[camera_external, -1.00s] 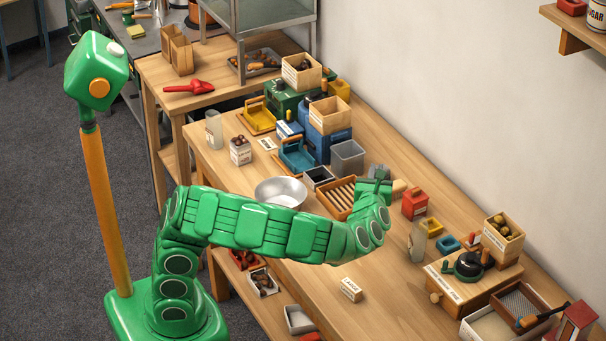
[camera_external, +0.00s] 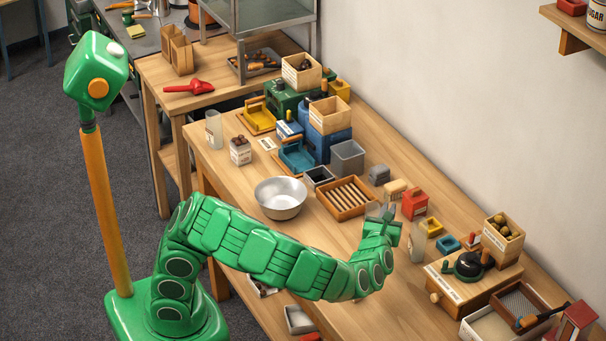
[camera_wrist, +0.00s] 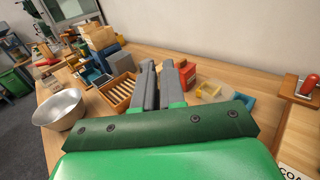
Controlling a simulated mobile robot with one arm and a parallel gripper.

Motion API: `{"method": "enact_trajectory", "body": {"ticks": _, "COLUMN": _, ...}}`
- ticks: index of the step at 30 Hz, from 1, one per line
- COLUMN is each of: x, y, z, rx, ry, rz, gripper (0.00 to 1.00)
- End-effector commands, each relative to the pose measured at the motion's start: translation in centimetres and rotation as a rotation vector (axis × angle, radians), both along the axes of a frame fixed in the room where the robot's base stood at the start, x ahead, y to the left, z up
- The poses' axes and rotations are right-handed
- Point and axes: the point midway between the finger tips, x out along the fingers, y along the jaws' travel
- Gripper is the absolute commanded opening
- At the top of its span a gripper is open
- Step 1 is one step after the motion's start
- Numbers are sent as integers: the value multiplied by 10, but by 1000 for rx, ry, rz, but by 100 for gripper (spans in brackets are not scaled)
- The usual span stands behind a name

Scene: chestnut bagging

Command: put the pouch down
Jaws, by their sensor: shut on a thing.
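My gripper (camera_external: 380,212) is raised above the right middle of the workbench, in front of the slatted wooden tray. Its grey fingers (camera_wrist: 166,82) point away from the wrist camera and are close together. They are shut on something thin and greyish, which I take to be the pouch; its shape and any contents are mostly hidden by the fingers. A clear upright pouch-like container (camera_external: 417,243) stands on the bench to the right of my gripper. Another clear one with a label (camera_external: 213,131) stands at the bench's far left end.
A steel bowl (camera_external: 281,198) and the slatted tray (camera_external: 321,197) lie left of my gripper. A red box (camera_external: 414,204), a yellow tray (camera_external: 432,227) and a blue tray (camera_external: 447,243) stand to the right. The bench front (camera_external: 400,310) is bare.

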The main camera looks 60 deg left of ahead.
Motion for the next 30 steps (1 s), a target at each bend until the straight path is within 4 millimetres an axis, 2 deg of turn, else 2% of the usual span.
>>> {"method": "enact_trajectory", "body": {"ticks": 12, "x": 0, "y": 0, "z": -39, "rx": 1, "ry": 0, "rz": 0, "gripper": 0}}
{"method": "enact_trajectory", "body": {"ticks": 19, "x": 0, "y": 0, "z": -50, "rx": 2, "ry": 1, "rz": 0, "gripper": 0}}
{"method": "enact_trajectory", "body": {"ticks": 30, "x": 0, "y": 0, "z": -78, "rx": 1, "ry": -1, "rz": 0, "gripper": 0}}
